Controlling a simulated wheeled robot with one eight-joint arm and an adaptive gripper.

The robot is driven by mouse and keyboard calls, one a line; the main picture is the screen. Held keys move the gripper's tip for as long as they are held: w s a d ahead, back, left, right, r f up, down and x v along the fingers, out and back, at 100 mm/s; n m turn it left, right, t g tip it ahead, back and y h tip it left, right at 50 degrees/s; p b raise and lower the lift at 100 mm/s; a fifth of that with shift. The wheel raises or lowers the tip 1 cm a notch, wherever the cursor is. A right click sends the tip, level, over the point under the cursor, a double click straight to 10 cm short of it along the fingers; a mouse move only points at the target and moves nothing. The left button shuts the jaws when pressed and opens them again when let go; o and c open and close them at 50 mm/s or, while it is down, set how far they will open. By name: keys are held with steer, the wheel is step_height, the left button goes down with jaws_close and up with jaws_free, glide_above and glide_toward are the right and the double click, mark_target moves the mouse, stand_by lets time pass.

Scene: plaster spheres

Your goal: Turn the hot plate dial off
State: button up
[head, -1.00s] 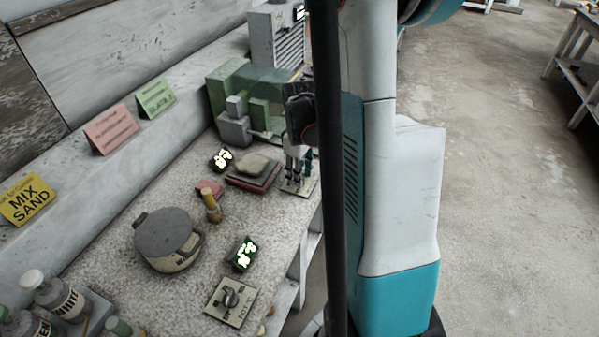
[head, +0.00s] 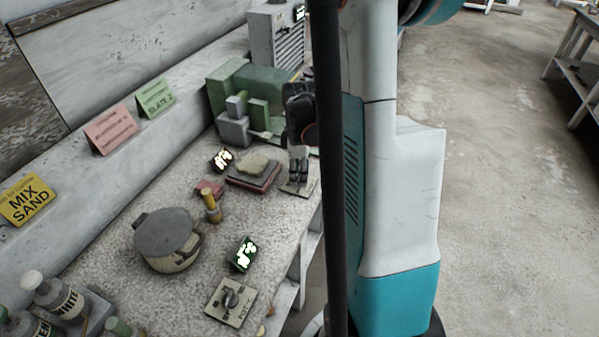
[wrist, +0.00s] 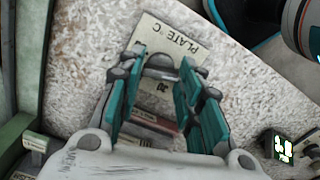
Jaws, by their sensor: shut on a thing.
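The hot plate's dial (wrist: 160,63) is a grey knob on a pale panel (wrist: 180,38) lettered "PLATE °C". The panel also shows at the bench edge in the head view (head: 311,186). My gripper (wrist: 160,68) has its teal fingers on either side of the knob and is shut on it; the fingers partly hide the knob. In the head view my gripper (head: 298,178) points down over the panel, and the dial is hidden there. The hot plate (head: 262,180), dark with a reddish base and a pale lump on top, lies just left of the panel.
A second dial panel, lettered "POT °C" (head: 242,311), sits at the near bench edge. Green-grey equipment (head: 262,85) stands behind my gripper.

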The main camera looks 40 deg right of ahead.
mark_target(299, 176)
steer(key=o, duration=1.1)
steer(key=shift+c, duration=0.2)
step_height(299, 176, up, 12)
stand_by(0.3)
